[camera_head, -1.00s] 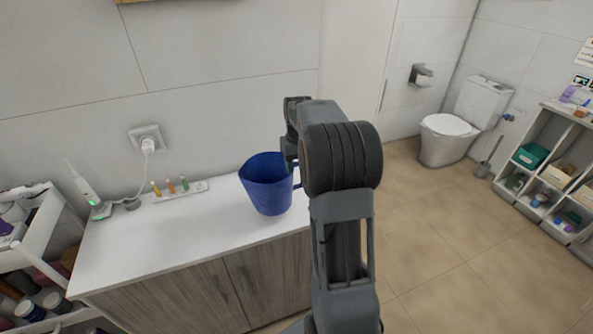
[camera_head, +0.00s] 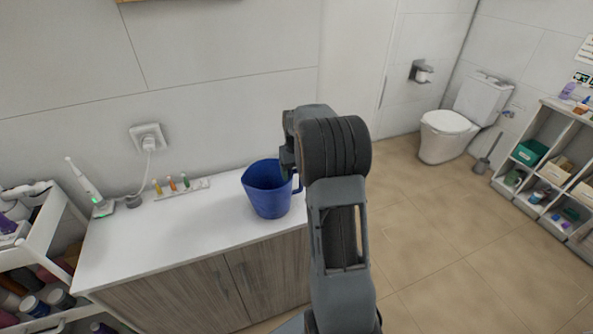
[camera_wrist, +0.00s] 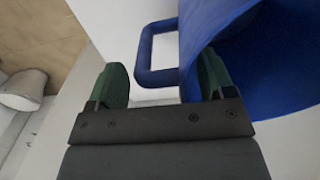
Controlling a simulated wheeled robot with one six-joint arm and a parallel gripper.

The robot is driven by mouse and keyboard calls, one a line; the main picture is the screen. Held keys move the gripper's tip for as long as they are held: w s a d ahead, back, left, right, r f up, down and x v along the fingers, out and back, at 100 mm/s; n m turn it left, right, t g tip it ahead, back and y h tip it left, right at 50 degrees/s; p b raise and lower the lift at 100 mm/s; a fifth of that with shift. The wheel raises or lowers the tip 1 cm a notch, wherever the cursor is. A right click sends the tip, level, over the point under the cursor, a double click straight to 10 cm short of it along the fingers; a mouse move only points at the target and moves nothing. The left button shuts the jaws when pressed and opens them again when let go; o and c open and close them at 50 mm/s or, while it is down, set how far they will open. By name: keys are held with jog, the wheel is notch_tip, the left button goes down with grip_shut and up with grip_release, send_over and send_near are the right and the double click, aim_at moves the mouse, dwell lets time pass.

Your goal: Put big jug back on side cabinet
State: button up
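The big blue jug (camera_head: 266,196) stands upright on the white top of the side cabinet (camera_head: 160,240), near its right end. Its handle (camera_head: 298,186) points right, towards my arm. My gripper (camera_head: 288,160) is above the handle side of the jug, partly hidden by my wrist. In the wrist view, the two green fingertips of my gripper (camera_wrist: 163,80) are wide apart. The jug's handle (camera_wrist: 144,55) shows between them without visible contact. The right fingertip overlaps the jug's blue wall (camera_wrist: 275,75) in the picture.
A toothbrush on its charger (camera_head: 100,206) and a small tray of coloured bottles (camera_head: 183,190) stand on the cabinet to the left. A white cart (camera_head: 40,235) is at far left. A toilet (camera_head: 450,135) and an open shelf (camera_head: 550,165) are right. The floor between is clear.

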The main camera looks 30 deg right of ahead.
jog(key=shift+o, duration=0.2)
notch_tip(320, 180, up, 12)
jog(key=b, duration=0.1)
jog(key=s+a+r+t, duration=0.1)
jog(key=s+a+r, duration=0.1)
jog(key=s+a, duration=0.3)
jog(key=s+a+f+n+t, duration=0.1)
jog(key=s+a+f, duration=0.1)
jog(key=s+a, duration=0.5)
jog(key=s+a+f+n+t, duration=0.1)
jog(key=s+a+f+t, duration=0.1)
jog(key=s+a, duration=0.5)
jog(key=shift+s+a+f, duration=0.3)
jog(key=shift+s+f, duration=0.35)
jog(key=shift+f, duration=0.15)
